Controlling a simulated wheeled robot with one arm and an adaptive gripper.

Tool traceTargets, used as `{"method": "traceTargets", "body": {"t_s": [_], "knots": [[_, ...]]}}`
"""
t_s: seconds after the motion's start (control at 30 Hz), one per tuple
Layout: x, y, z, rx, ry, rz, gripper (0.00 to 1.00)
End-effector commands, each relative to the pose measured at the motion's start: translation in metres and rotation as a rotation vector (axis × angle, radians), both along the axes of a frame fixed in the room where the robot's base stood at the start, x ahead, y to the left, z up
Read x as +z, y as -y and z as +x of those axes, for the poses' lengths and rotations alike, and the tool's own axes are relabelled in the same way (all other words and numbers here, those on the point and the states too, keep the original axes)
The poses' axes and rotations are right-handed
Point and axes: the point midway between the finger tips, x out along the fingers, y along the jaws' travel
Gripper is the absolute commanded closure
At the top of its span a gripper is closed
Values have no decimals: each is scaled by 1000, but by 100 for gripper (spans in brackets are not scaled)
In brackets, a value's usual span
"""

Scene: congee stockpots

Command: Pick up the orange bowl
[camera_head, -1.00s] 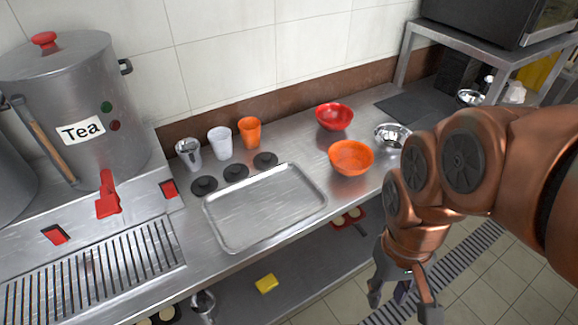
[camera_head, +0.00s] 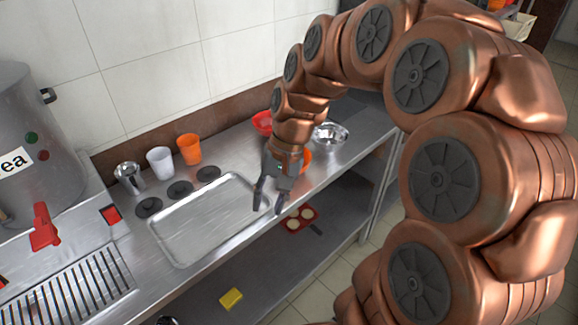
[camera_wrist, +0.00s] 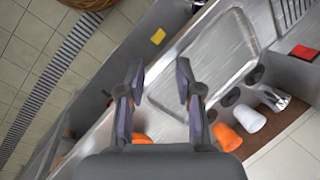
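The orange bowl (camera_head: 307,160) is on the steel counter, mostly hidden behind my gripper in the head view. In the wrist view only a small orange part of it (camera_wrist: 141,139) shows, low by the left finger's base. My gripper (camera_head: 269,205) points down over the counter's front edge, just right of the tray and in front of the bowl. Its two fingers are apart with nothing between them, as the wrist view (camera_wrist: 161,80) also shows.
A red bowl (camera_head: 262,122) and a steel bowl (camera_head: 330,135) stand near the orange bowl. An empty metal tray (camera_head: 190,244) lies to the left. Behind it stand an orange cup (camera_head: 189,149), a white cup (camera_head: 160,162) and a metal pitcher (camera_head: 129,177). A shelf runs below.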

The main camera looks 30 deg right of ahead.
Motion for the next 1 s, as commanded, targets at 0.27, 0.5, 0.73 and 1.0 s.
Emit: {"method": "traceTargets", "body": {"t_s": [0.27,0.5,0.73,1.0], "knots": [[-14,76,79,-317,14,136,65],[-36,163,120,-591,25,231,65],[-51,216,131,-744,31,276,65],[-65,218,137,-770,31,282,65]]}}
